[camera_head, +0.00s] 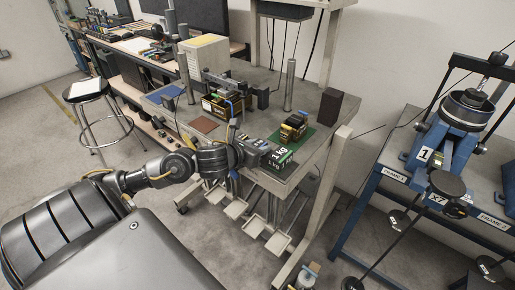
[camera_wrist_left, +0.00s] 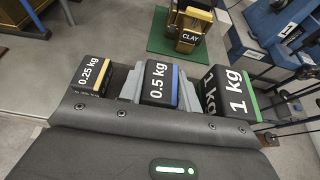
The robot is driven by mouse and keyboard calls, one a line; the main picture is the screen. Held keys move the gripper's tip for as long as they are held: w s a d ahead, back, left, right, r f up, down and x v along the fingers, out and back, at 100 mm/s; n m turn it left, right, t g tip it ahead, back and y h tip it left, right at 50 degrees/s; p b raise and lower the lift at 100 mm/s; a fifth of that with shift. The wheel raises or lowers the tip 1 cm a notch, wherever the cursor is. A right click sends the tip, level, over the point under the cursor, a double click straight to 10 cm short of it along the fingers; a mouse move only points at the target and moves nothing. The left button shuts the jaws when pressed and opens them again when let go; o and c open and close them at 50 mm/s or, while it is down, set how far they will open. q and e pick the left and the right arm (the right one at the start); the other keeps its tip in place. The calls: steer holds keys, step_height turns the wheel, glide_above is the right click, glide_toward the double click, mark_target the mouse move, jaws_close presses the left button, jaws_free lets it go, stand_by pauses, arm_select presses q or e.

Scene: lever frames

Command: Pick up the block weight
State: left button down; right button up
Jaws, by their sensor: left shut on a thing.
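My left gripper (camera_head: 258,146) reaches in from the left over the front of the table. In the left wrist view its two grey fingers (camera_wrist_left: 159,88) are shut on the black 0.5 kg block weight (camera_wrist_left: 158,80) with a blue edge stripe. To the left of it is the 0.25 kg block (camera_wrist_left: 92,73) with an orange stripe. To the right is the larger 1 kg block (camera_wrist_left: 229,85) with a green stripe, also in the head view (camera_head: 281,157). I cannot tell whether the held block touches the table. My right gripper is out of view.
A green mat (camera_head: 313,137) with a gold block marked CLAY (camera_wrist_left: 190,30) lies behind the weights. A metal post (camera_head: 290,85), a dark block (camera_head: 331,107) and a brown mat (camera_head: 204,124) are on the table. Blue lever frames (camera_head: 425,158) stand at the right.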

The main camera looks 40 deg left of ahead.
mark_target(258, 144)
arm_select(q)
steer(key=shift+r, duration=0.15)
steer(key=shift+r, duration=0.55)
step_height(258, 144, up, 3)
steer(key=shift+a+f+p, duration=0.1)
steer(key=shift+f+p, duration=0.1)
steer(key=shift+p, duration=0.35)
steer(key=s+a+r+p, duration=0.3)
steer(key=s+r+p, duration=0.6)
steer(key=s+p, duration=0.4)
steer(key=shift+s+p, duration=0.3)
steer(key=shift+p, duration=0.05)
steer(key=shift+w, duration=0.1)
